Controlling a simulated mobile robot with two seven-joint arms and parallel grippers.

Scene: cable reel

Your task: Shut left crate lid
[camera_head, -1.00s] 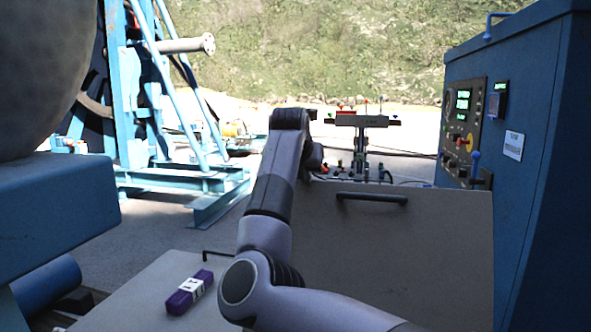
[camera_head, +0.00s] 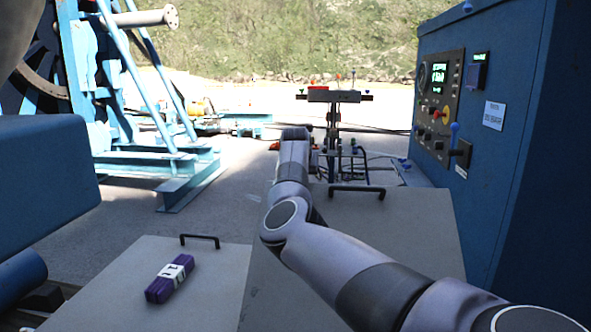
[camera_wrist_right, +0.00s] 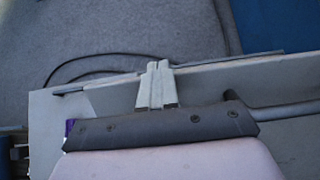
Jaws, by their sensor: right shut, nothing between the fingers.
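The left crate lid (camera_head: 215,285) is a grey panel at the lower left of the head view, with a dark bar handle (camera_head: 200,238) at its far edge. It looks about level; how far it is shut cannot be told. A purple block with a white label (camera_head: 170,279) lies on it. My right arm reaches in from the lower right, and its end is above the far left corner of the right lid (camera_head: 400,225). My right gripper (camera_wrist_right: 157,68) shows in the wrist view, shut and empty, near a pale panel edge and between two handles. My left gripper is out of view.
The right lid has its own dark handle (camera_head: 357,190). A blue control cabinet (camera_head: 540,150) stands at the right. A blue beam (camera_head: 45,185) juts in at the left, with a blue reel frame (camera_head: 130,130) behind. Paved ground beyond the left lid is open.

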